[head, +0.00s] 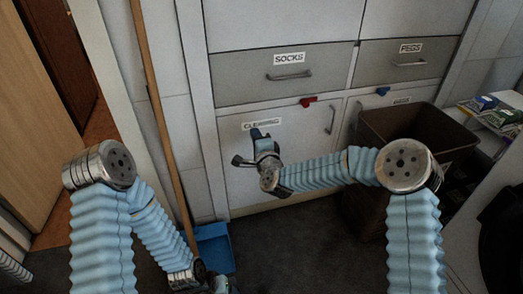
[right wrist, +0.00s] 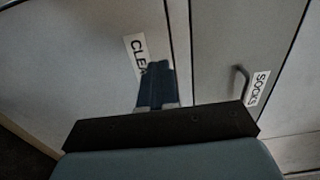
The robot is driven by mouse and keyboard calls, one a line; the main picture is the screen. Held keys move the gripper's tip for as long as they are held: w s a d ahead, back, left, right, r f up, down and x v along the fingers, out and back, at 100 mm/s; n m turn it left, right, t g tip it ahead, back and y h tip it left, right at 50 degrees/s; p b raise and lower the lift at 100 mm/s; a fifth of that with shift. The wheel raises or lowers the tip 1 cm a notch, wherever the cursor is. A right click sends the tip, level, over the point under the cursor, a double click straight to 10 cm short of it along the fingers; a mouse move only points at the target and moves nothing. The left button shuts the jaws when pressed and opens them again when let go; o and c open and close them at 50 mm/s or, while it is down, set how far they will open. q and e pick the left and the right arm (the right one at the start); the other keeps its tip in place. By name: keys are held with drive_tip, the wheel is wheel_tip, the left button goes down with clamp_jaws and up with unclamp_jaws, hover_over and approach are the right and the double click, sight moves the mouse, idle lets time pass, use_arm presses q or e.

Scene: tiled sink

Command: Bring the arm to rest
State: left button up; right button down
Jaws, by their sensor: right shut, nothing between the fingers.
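My right gripper (head: 256,134) is in front of the white cabinet door labelled "CLEANING" (head: 262,124) and covers part of that door. In the right wrist view its fingers (right wrist: 157,85) are together, with nothing between them, and overlap the label. My right arm (head: 325,170) is bent, with the forearm reaching left across the front of the cabinet. My left arm (head: 155,225) hangs bent at the lower left. Its far end (head: 205,280) is low at the bottom edge, and its fingers cannot be made out.
A "SOCKS" drawer (head: 240,77) and a "PEGS" drawer (head: 385,65) sit above the doors. A brown bin (head: 430,125) stands at the right, behind my right arm. A blue dustpan (head: 215,245) and a wooden pole (head: 165,130) are at the left. Dark floor lies between my arms.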

drive_tip(key=v, duration=0.6)
drive_tip(key=s+d+f+n+g, duration=0.35)
drive_tip(key=s+f, duration=0.25)
drive_tip(key=f, duration=0.4)
drive_tip(key=s+d+f+n+g, duration=0.2)
drive_tip(key=s+f+n+g, duration=0.3)
drive_tip(key=f, duration=0.5)
drive_tip(key=s+d+f+n+g, duration=0.1)
drive_tip(key=s+d+f+g, duration=0.1)
drive_tip(key=s, duration=0.5)
drive_tip(key=s+d+f+n+g+h, duration=0.1)
drive_tip(key=s+d+f+g, duration=0.2)
drive_tip(key=s, duration=0.4)
drive_tip(key=s+d+f+n+g, duration=0.2)
drive_tip(key=s+d+f, duration=0.1)
drive_tip(key=s+f, duration=0.2)
drive_tip(key=shift+s+d+g+h+p, duration=0.3)
drive_tip(key=shift+s+g+h+p, duration=0.1)
drive_tip(key=shift+s, duration=0.8)
